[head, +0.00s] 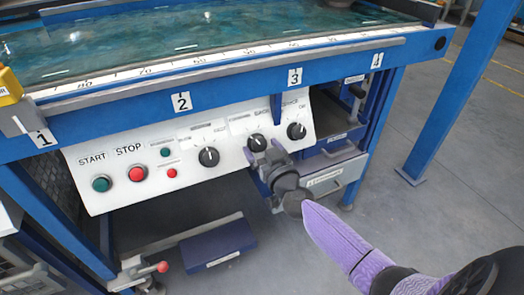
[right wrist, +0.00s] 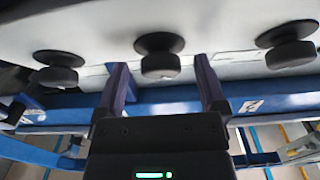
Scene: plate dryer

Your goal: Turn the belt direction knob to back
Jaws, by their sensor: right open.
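A white control panel (head: 135,175) under the blue table edge carries three black knobs in a row. The middle black knob (head: 257,142) has my right gripper (head: 264,153) right in front of it. The gripper is open. In the right wrist view this middle knob (right wrist: 160,66) shows between the two purple-grey fingertips, with a gap on either side. The left knob (head: 208,157) and the right knob (head: 296,131) stand clear of the fingers. The label text is too small to tell which knob sets belt direction. My left gripper is not in view.
A green start button (head: 101,184), a red stop button (head: 137,174) and small green and red buttons sit left of the knobs. A blue bracket hangs from the table edge above the knobs. A metal drawer (head: 325,172) is at the right.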

